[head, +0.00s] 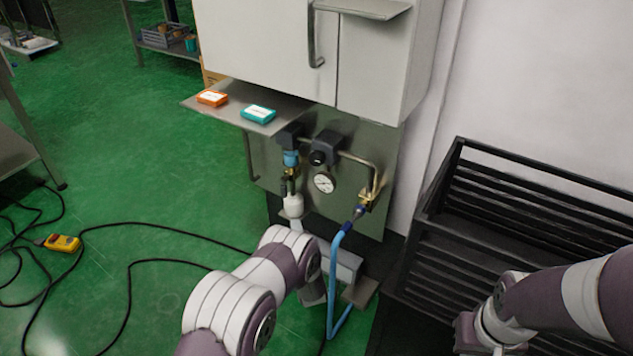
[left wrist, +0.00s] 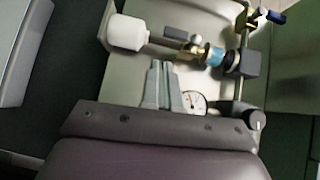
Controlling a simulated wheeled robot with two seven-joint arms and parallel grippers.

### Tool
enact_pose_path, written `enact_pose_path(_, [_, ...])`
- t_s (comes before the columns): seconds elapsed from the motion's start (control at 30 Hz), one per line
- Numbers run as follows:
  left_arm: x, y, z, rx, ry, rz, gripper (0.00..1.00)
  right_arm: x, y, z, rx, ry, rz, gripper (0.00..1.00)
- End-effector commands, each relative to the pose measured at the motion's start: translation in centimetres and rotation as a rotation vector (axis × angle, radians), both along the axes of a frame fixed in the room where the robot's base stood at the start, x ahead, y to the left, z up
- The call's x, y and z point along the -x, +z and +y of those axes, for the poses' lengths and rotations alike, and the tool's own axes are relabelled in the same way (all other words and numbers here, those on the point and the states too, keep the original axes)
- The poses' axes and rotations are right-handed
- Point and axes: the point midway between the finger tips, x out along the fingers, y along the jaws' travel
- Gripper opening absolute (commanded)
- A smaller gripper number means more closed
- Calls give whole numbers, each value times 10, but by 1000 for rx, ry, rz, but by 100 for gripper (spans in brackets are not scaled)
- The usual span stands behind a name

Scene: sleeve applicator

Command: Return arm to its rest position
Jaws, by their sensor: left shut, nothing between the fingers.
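My left gripper (left wrist: 162,66) shows in the left wrist view with its two grey fingers together and nothing between them. In the head view my left arm reaches from the bottom edge toward the wall panel's lower part, and its wrist hides part of what is behind. In the left wrist view the fingers overlap the panel in the picture, beside a pressure gauge (left wrist: 194,102) and below a white bowl (left wrist: 127,32); contact cannot be told. My right arm enters the head view from the right, low in front of the black rack. Its gripper is not visible.
The panel carries a gauge (head: 324,183) and a blue hose (head: 334,275). An orange box (head: 212,98) and a teal box (head: 258,114) lie on a metal shelf (head: 228,113). A black slatted rack (head: 540,215) stands right. Cables and a yellow device (head: 62,243) lie on the green floor.

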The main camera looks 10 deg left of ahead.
Motion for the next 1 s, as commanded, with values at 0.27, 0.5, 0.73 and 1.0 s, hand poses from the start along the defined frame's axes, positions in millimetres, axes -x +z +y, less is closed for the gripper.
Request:
enact_pose_path(0.27, [15, -54, -14, 357, -13, 120, 0, 0, 0, 0, 0, 0, 0, 0])
enact_pose_path(0.5, [153, -53, -63, 1152, 371, 740, 0, 0, 0, 0, 0, 0, 0, 0])
enact_pose_path(0.73, [293, 62, -47, 1277, 807, 954, 0, 0, 0, 0, 0, 0, 0, 0])
enact_pose_path(1.0, [338, 171, -21, 1338, 746, 787, 0, 0, 3, 0, 0, 0, 0, 0])
